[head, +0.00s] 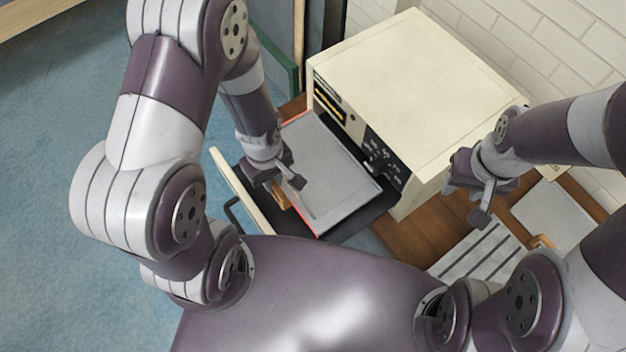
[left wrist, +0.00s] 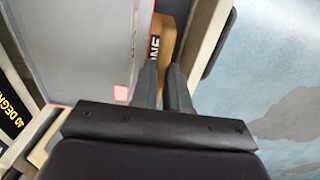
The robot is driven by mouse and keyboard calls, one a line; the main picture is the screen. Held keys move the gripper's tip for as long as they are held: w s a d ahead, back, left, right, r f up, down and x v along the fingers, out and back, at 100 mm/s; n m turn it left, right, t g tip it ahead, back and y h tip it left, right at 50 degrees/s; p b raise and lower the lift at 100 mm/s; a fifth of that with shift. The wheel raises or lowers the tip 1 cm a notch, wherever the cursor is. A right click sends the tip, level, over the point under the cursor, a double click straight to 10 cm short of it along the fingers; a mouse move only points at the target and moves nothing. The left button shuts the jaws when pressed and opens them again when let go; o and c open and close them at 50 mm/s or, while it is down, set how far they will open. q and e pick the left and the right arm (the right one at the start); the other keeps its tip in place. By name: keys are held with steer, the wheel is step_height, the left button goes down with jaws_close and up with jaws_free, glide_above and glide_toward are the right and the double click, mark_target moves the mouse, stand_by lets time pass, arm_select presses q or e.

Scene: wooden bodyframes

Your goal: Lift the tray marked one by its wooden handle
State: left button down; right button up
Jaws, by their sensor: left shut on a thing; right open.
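The grey tray (head: 330,172) with red edging lies flat at the open front of a cream oven-like box. Its wooden handle (head: 281,197) is on the side towards the lowered door and is partly hidden by my left gripper (head: 290,178). My left gripper's fingers (left wrist: 163,85) are shut on the handle. My right gripper (head: 483,203) is open and empty, above the wooden surface right of the box.
The cream box (head: 420,75) stands against a white brick wall. Its open door (head: 237,195), with a dark bar handle, is close to my left gripper. A slatted pale rack (head: 480,255) and another grey tray (head: 560,210) lie on the wooden worktop (head: 415,238) at right.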

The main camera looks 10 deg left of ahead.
arm_select(q)
step_height(320, 180, up, 5)
steer(key=p, duration=0.4)
steer(key=shift+r, duration=0.2)
steer(key=shift+f, duration=0.1)
